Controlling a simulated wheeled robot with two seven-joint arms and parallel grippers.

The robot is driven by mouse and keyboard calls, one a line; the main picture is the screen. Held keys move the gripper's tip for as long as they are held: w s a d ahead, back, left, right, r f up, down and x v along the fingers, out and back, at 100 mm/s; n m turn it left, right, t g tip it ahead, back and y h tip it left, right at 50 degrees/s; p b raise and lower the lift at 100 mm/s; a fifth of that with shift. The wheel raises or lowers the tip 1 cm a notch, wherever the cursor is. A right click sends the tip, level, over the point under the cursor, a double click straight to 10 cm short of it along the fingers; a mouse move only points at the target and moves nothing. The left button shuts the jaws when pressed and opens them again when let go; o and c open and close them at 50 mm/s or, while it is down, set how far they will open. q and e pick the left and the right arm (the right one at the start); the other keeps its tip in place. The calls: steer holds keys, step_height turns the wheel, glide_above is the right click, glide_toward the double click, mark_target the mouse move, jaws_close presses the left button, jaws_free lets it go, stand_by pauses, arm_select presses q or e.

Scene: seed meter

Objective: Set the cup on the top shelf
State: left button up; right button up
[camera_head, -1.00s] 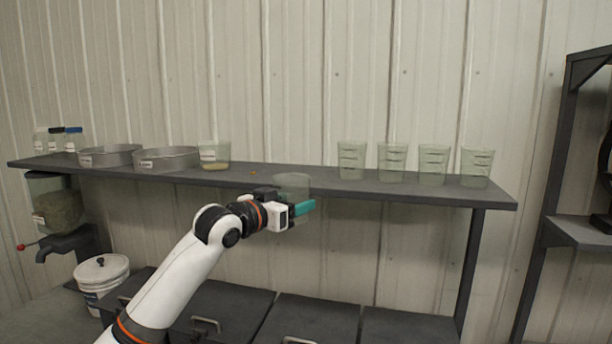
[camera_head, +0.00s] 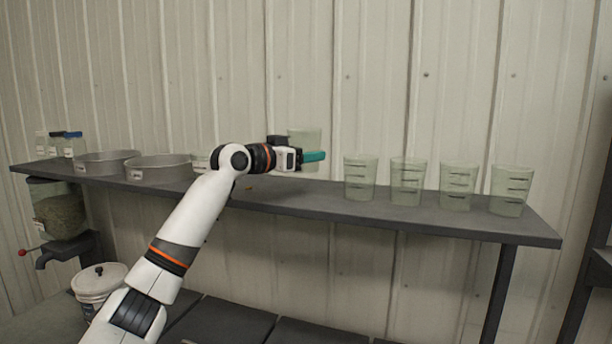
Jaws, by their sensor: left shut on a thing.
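My left gripper (camera_head: 313,158) is shut on a clear, pale green cup (camera_head: 305,137) in the middle of the camera_head view. The cup is upright, and its lower part is partly hidden by the gripper. It appears level with or a little above the shelf surface; I cannot tell whether its base touches. The grey top shelf (camera_head: 300,202) runs across the view. My right gripper is not in view.
Several clear measuring cups (camera_head: 405,181) stand in a row right of the gripper. Two round metal pans (camera_head: 158,168) and several lidded jars (camera_head: 73,145) stand at the left. A partly hidden cup (camera_head: 201,161) is behind my arm. A white bucket (camera_head: 99,281) is below.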

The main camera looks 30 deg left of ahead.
mark_target(306, 193)
arm_select(q)
steer(key=shift+s+f, duration=0.15)
steer(key=shift+f, duration=0.65)
steer(key=shift+w+f+p, duration=0.4)
steer(key=shift+f, duration=0.4)
steer(key=f, duration=0.2)
steer(key=shift+w+f+p, duration=0.3)
steer(key=shift+w, duration=0.05)
steer(key=shift+s, duration=0.2)
steer(key=shift+s+r, duration=0.15)
steer(key=o, duration=0.5)
steer(key=shift+d+f, duration=0.1)
steer(key=shift+f, duration=0.1)
steer(key=o, duration=0.5)
steer(key=shift+w, duration=0.2)
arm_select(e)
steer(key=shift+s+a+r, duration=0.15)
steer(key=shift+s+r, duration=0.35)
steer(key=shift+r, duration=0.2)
arm_select(q)
steer(key=shift+s+r, duration=0.1)
steer(key=shift+r, duration=0.05)
